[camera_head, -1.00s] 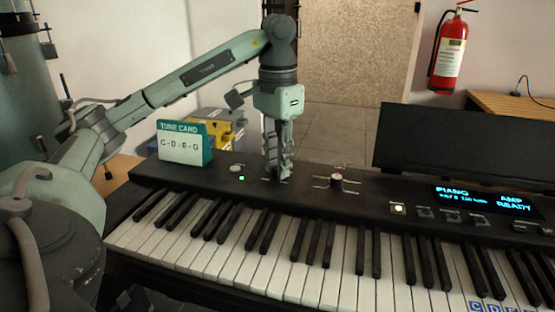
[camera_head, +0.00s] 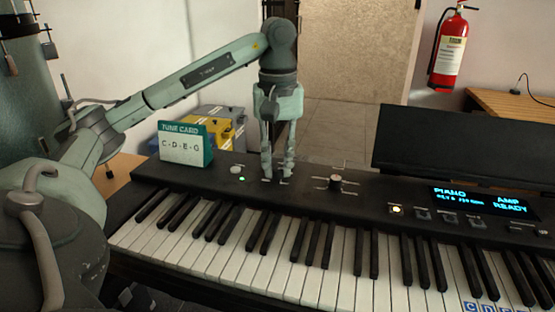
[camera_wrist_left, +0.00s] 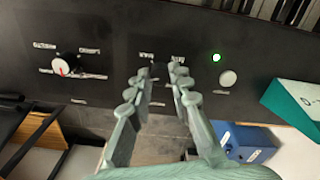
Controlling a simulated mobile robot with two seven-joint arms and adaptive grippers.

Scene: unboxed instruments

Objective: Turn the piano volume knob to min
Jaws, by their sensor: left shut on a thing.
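The black electric piano (camera_head: 305,197) stands across the front of the head view, and its panel also shows in the left wrist view (camera_wrist_left: 110,35). My left gripper (camera_head: 277,178) points straight down onto the panel, between the pale round button and the other knob. In the left wrist view, its two fingers (camera_wrist_left: 155,75) straddle a dark spot between small white labels. It is shut on a knob there, which the fingers mostly hide, so I cannot read its pointer. Another knob (camera_head: 336,182) stands to the right, apart from the gripper; its red mark shows in the left wrist view (camera_wrist_left: 65,65).
A pale button (camera_head: 237,168) with a green light sits left of the gripper. A tune card (camera_head: 186,144) stands at the panel's left end. The lit display (camera_head: 482,199) and a black music rest (camera_head: 465,143) are to the right.

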